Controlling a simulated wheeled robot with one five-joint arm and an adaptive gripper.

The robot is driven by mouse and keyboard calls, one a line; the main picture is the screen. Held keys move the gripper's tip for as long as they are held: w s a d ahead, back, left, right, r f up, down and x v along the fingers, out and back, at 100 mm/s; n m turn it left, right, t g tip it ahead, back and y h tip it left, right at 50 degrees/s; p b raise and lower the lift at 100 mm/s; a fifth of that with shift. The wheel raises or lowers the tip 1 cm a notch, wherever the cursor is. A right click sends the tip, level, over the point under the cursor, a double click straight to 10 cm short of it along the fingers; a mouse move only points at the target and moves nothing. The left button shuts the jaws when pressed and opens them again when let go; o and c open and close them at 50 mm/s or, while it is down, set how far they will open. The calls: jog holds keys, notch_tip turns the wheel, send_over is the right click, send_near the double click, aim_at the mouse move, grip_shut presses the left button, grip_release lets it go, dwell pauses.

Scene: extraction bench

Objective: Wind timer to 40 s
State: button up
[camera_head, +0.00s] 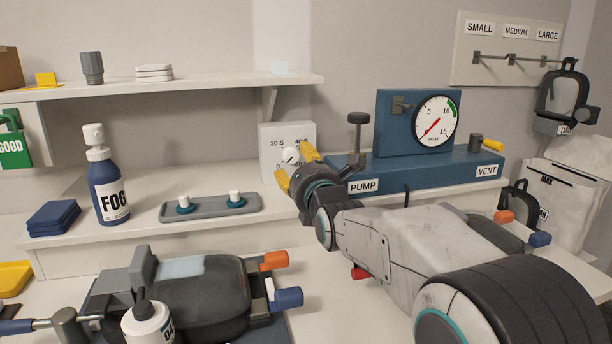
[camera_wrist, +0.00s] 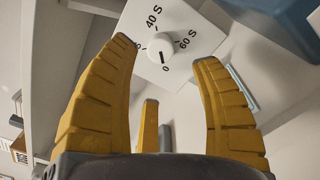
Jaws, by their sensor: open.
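The timer is a white box (camera_head: 273,140) on the bench's back ledge, with a round white knob (camera_head: 290,156) on its face. The labels 20 S and 40 S show in the head view. In the wrist view the knob (camera_wrist: 160,47) sits among the marks 40 S, 60 S and 0, and its dark pointer line appears to point at 0. My gripper (camera_wrist: 163,52) is open, its yellow fingers spread on either side of the knob in that view, with a third finger below. In the head view my gripper (camera_head: 295,162) is close in front of the timer; contact cannot be told.
Right of the timer stands a blue pump unit (camera_head: 425,170) with a gauge (camera_head: 436,120) and a black-topped post (camera_head: 358,130). Left are a grey tray (camera_head: 210,208) with two white-topped pieces and a FOG bottle (camera_head: 108,185). A shelf (camera_head: 220,86) runs above.

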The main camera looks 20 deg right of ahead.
jog(key=shift+s, duration=2.3)
